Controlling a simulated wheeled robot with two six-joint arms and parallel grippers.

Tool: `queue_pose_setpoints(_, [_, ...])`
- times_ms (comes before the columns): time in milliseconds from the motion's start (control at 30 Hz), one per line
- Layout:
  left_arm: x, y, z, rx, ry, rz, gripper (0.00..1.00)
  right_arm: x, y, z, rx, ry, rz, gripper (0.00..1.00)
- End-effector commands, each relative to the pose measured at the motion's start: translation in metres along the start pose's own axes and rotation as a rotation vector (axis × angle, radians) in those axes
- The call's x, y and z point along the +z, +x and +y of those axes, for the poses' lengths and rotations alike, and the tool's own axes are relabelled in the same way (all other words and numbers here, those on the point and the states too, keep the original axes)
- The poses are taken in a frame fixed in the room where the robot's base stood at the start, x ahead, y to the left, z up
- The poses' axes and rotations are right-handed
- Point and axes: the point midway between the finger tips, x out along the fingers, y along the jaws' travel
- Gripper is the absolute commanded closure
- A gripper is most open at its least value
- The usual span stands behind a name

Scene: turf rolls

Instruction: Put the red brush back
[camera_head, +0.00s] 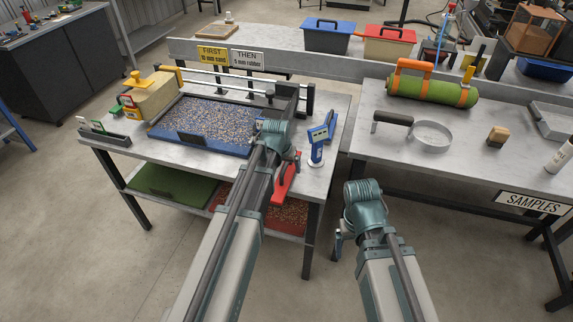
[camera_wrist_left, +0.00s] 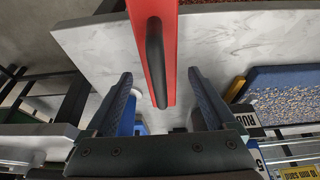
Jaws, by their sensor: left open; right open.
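The red brush (camera_head: 286,183) shows at the table's front right, partly hidden by my left wrist. In the left wrist view the red brush (camera_wrist_left: 142,35) is a long red bar with a black handle (camera_wrist_left: 155,60). My left gripper (camera_wrist_left: 163,95) is open, its fingers on either side of the brush's near end. I cannot tell whether they touch it. In the head view my left gripper (camera_head: 284,172) is largely hidden by its own wrist. My right gripper (camera_head: 341,236) is open, in front of the gap between the tables.
A blue tray of speckled granules (camera_head: 180,148) lies on the left table (camera_head: 100,152). A blue stand with a display (camera_head: 317,145) stands at its right. The right table (camera_head: 470,165) holds a green roll (camera_head: 430,90) and a ring with a handle (camera_head: 432,135). Lower-shelf trays sit beneath.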

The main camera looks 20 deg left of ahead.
Motion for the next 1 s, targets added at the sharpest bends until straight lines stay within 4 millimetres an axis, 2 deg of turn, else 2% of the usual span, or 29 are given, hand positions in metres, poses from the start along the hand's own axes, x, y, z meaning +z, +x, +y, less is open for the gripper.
queue_pose_setpoints(33, [-0.001, -0.015, 0.0, 0.0, 0.0, 0.0, 0.11, 0.001, -0.014, 0.001, 0.0, 0.0, 0.0, 0.11])
queue_pose_setpoints(500, [-0.001, -0.089, 0.0, 0.0, 0.0, 0.0, 0.11, 0.005, -0.083, 0.008, 0.0, 0.0, 0.0, 0.11])
queue_pose_setpoints(667, [-0.001, -0.098, 0.0, 0.0, 0.0, 0.0, 0.11, 0.005, -0.09, 0.009, 0.0, 0.0, 0.0, 0.11])
queue_pose_setpoints(1000, [0.0, -0.096, 0.0, 0.0, 0.0, 0.0, 0.11, 0.005, -0.089, 0.009, 0.0, 0.0, 0.0, 0.11])
